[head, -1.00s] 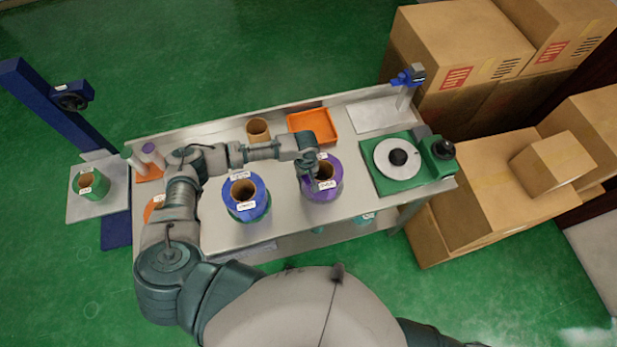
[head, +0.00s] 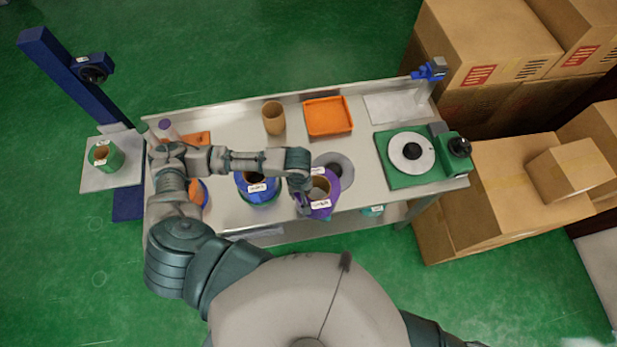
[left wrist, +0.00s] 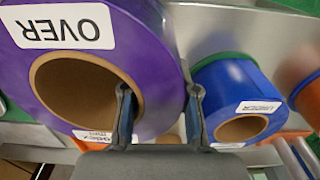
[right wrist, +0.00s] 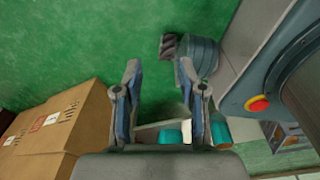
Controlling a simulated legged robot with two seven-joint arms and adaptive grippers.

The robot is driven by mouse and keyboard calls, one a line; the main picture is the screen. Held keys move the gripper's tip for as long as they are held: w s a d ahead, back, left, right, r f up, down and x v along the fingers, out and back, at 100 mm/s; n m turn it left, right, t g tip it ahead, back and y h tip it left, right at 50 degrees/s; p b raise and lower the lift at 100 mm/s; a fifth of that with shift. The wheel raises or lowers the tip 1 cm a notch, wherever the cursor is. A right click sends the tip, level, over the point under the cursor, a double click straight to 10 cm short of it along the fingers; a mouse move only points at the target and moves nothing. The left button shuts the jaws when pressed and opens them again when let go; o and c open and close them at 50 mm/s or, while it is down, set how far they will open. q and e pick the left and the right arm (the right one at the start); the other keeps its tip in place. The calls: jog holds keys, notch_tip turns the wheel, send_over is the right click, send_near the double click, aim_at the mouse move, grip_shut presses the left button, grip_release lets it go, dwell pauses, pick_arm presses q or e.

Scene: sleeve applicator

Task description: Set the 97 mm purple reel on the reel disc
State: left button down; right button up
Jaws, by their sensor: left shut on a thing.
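The purple reel (head: 326,205) has a brown cardboard core and white labels. It appears lifted, off the near side of a grey disc (head: 345,167) on the bench. My left gripper (head: 306,203) is shut on its wall. In the left wrist view, one finger of the left gripper (left wrist: 158,112) is inside the core and the other outside the purple reel (left wrist: 150,62); a label reads OVER. A pale disc (head: 398,146) with a black hub sits bare on a green base (head: 400,181) at the bench's right. My right gripper (right wrist: 158,78) is open and empty in the right wrist view.
A blue reel (head: 258,195) rests on a green one left of the purple reel. A brown core (head: 273,118) and orange tray (head: 328,116) stand behind. A blue-headed post (head: 430,70) rises at the back right. Cardboard boxes (head: 490,190) stand right of the bench.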

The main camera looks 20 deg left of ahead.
pick_arm(q)
jog(key=shift+s+d+r, duration=0.1)
jog(key=shift+s+r, duration=0.05)
jog(key=shift+s, duration=0.5)
jog(key=shift+s+r, duration=0.1)
jog(key=shift+s, duration=0.5)
jog(key=w+a+r+m, duration=0.2)
jog(key=w+r+m, duration=0.4)
jog(key=w+r, duration=0.8)
jog(key=w, duration=0.2)
jog(key=shift+w+r+m, duration=0.3)
jog(key=shift+w+m, duration=0.05)
jog(key=shift+m, duration=0.05)
pick_arm(e)
jog(key=shift+a+f, duration=0.1)
jog(key=shift+f, duration=0.05)
pick_arm(q)
jog(key=shift+d, duration=0.15)
